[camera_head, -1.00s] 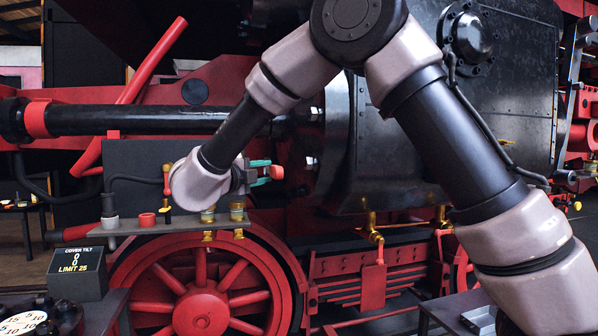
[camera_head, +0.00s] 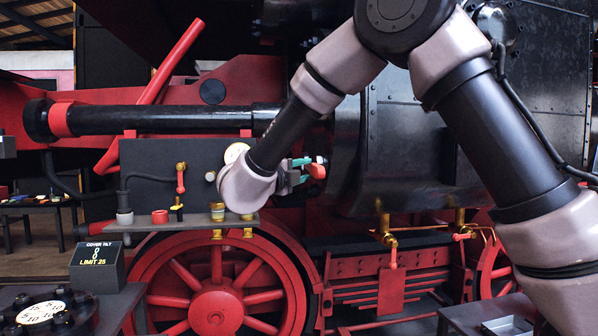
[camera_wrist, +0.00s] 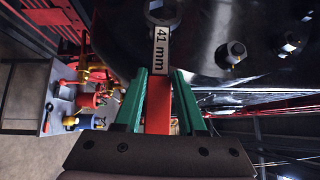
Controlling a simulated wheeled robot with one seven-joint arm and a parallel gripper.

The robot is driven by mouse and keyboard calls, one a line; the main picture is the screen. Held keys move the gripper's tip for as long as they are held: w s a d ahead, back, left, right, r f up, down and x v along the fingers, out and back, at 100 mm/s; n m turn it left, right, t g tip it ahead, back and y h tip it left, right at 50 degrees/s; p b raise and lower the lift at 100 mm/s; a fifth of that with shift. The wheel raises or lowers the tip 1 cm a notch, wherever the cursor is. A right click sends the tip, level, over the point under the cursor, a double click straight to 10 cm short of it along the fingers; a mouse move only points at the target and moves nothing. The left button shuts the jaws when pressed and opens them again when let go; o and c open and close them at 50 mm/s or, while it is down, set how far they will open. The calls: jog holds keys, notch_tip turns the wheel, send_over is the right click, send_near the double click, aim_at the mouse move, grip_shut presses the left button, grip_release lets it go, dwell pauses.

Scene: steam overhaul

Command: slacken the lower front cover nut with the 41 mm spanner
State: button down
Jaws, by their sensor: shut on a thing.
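My gripper (camera_head: 303,172) is shut on the red handle of the 41 mm spanner (camera_head: 317,171), in front of the black cylinder (camera_head: 400,150). In the wrist view, the green fingers of my gripper (camera_wrist: 163,100) clamp the red handle, and a "41 mm" label shows on the spanner (camera_wrist: 160,50). The spanner's grey head is at the top edge, over the dark cover face; I cannot tell whether it sits around a nut. One cover nut (camera_wrist: 237,50) stands clear to the right of the spanner, with another beyond it. My arm hides most of the cover in the head view.
A display (camera_head: 97,260) reads cover tilt 0, 0, limit 25. A grey shelf (camera_head: 165,226) with small brass and red fittings runs below my wrist. A red wheel (camera_head: 215,310) and brass pipework (camera_head: 386,228) are lower down. A black rod (camera_head: 150,120) extends left.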

jog(key=shift+w+d+r, duration=0.1)
jog(key=shift+w+d, duration=0.15)
jog(key=shift+d, duration=0.8)
jog(key=shift+w+d, duration=0.25)
jog(key=shift+d, duration=0.75)
dwell(2.1)
jog(key=shift+r, duration=0.1)
jog(key=shift+r+n+g+y, duration=0.4)
jog(key=shift+r+n, duration=0.1)
jog(key=shift+r, duration=0.25)
jog(key=shift+w+r+n+g, duration=0.15)
jog(key=shift+r+n+g, duration=0.4)
jog(key=shift+r, duration=0.3)
jog(key=shift+f, duration=0.1)
